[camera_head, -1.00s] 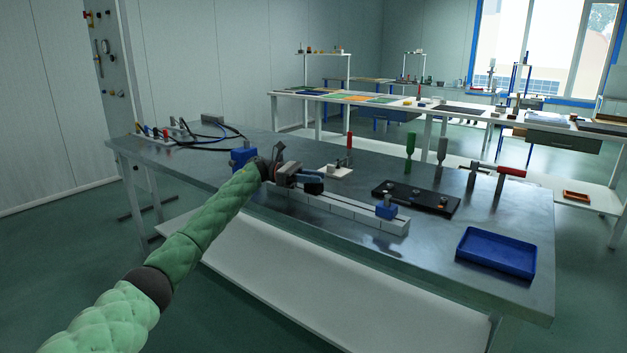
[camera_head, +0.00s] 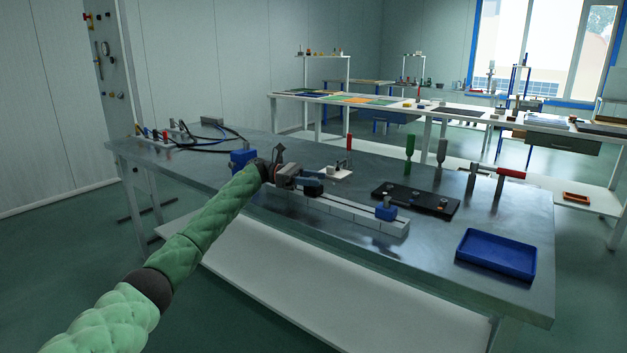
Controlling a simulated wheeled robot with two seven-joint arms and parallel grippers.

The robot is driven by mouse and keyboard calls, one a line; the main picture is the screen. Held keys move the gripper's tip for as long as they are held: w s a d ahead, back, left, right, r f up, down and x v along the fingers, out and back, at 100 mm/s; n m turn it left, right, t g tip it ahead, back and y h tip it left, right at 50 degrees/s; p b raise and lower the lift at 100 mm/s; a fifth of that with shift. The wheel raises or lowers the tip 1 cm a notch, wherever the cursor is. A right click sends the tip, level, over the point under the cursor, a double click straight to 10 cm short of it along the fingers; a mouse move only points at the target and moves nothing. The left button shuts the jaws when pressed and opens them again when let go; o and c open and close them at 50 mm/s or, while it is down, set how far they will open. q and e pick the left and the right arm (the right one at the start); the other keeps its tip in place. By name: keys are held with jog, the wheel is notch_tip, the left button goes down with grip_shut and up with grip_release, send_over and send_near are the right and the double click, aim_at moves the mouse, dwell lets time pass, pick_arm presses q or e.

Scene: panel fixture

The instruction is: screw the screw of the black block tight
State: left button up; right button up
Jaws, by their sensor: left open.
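A black block (camera_head: 314,191) sits on a long white rail (camera_head: 350,215) on the metal bench, about midway along it. My left gripper (camera_head: 309,183) is open at the black block, coming from the left, with its fingers just above or against the block's top. I cannot tell whether they touch it. The block's screw is hidden by the gripper or too small to make out. A blue block (camera_head: 386,213) with a grey screw on top sits near the rail's right end. Another blue block (camera_head: 240,157) stands near the left end, partly behind my arm. My right gripper is not in view.
A black plate (camera_head: 400,193) with several small parts lies behind the rail's right end. A blue tray (camera_head: 497,252) is at the bench's right front. Black cables (camera_head: 205,143) lie at the far left.

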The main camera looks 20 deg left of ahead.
pick_arm(q)
jog(key=a, duration=0.6)
jog(key=shift+w+a, duration=0.1)
jog(key=shift+w, duration=0.05)
jog(key=shift+a, duration=0.8)
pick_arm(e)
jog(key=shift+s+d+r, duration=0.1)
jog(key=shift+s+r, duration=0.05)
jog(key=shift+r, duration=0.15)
pick_arm(q)
jog(key=shift+o, duration=0.3)
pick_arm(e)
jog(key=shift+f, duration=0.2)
